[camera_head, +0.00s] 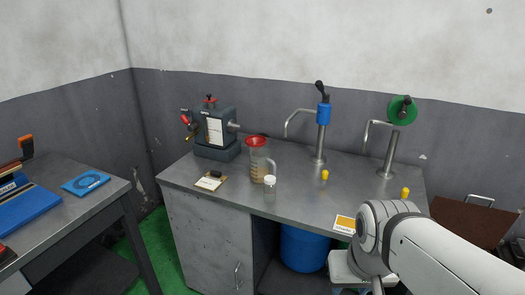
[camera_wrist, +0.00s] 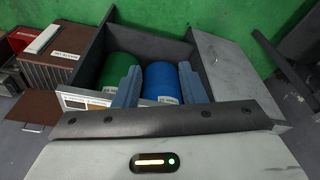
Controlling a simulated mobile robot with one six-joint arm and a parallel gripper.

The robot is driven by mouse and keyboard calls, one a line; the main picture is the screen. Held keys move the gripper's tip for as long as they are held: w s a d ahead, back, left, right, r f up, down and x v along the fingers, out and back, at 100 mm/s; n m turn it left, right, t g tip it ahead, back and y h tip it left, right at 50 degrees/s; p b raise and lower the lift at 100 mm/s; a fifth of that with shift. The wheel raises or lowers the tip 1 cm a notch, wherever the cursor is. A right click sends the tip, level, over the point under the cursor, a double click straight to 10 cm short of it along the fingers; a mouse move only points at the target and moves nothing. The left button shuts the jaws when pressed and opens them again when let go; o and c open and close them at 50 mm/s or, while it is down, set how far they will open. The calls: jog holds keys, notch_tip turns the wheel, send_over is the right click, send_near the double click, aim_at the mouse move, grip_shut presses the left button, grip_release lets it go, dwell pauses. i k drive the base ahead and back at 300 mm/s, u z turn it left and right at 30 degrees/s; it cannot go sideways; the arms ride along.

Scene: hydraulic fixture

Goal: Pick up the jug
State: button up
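The jug (camera_head: 259,167) is a clear, upright container with measuring marks, an amber tint and a handle on its right. It stands on the grey metal workbench (camera_head: 310,190) with a red funnel-like piece (camera_head: 257,141) on top. A small clear bottle with a white cap (camera_head: 270,186) stands close in front of it. My gripper (camera_wrist: 160,84) shows in the wrist view with its two blue-grey fingers apart and nothing between them. It faces a cabinet holding a green drum (camera_wrist: 117,72) and a blue drum (camera_wrist: 161,82). The jug is not in the wrist view.
A blue-collared pump (camera_head: 323,115) and a green-wheeled tap (camera_head: 402,110) stand to the right, near small yellow-topped items. Another table (camera_head: 112,190) is at left.

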aim_at(260, 161)
jog(key=i, duration=0.95)
jog(key=z, duration=0.05)
